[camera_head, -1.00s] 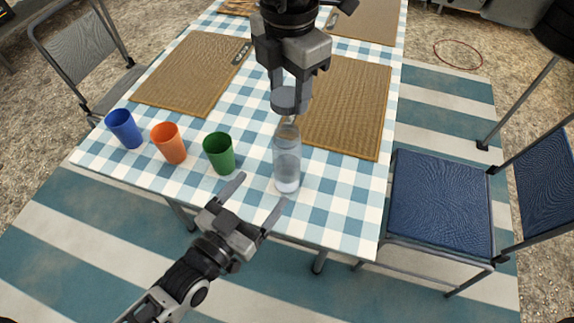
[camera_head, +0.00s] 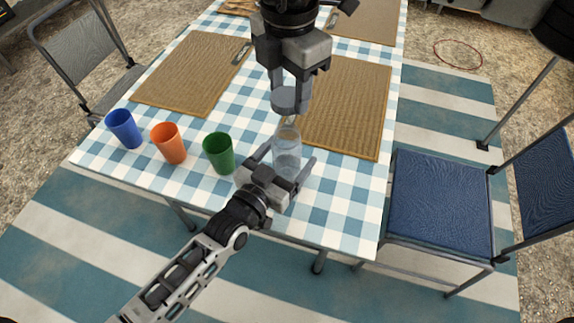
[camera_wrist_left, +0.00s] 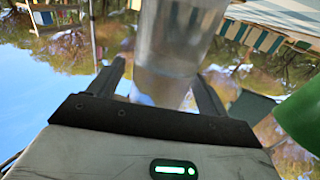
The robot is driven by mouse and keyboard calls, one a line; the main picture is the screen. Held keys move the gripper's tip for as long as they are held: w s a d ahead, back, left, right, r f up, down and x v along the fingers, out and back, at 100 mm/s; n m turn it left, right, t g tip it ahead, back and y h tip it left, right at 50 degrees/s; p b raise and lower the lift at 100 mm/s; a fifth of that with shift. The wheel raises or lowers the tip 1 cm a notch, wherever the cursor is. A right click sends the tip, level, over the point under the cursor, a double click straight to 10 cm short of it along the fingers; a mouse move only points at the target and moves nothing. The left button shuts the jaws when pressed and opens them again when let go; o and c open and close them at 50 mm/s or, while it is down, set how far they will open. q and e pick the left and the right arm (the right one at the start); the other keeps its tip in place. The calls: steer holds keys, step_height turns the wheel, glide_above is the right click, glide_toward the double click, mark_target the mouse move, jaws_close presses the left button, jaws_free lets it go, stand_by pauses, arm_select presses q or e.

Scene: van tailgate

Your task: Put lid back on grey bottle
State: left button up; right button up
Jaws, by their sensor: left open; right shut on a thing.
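The clear grey bottle (camera_head: 287,146) stands upright on the checked tablecloth near the table's front edge. The grey lid (camera_head: 288,101) is held just above the bottle's mouth by my right gripper (camera_head: 290,92), which is shut on it. A small gap seems to lie between lid and bottle. My left gripper (camera_head: 288,157) is open, with its fingers on either side of the bottle. In the left wrist view the bottle (camera_wrist_left: 175,45) stands between the two open fingers (camera_wrist_left: 160,85). Its lower part is hidden by my left gripper in the head view.
A green cup (camera_head: 219,153) stands close to the left of my left gripper. An orange cup (camera_head: 168,143) and a blue cup (camera_head: 124,129) stand farther left. A woven placemat (camera_head: 345,105) lies behind the bottle. A blue chair (camera_head: 440,200) is at the right.

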arm_select(q)
steer(key=shift+w+d, duration=0.4)
steer(key=shift+w, duration=0.2)
steer(key=c, duration=1.5)
arm_select(e)
steer(key=shift+f, duration=2.5)
steer(key=shift+f, duration=0.85)
steer(key=shift+f, duration=0.55)
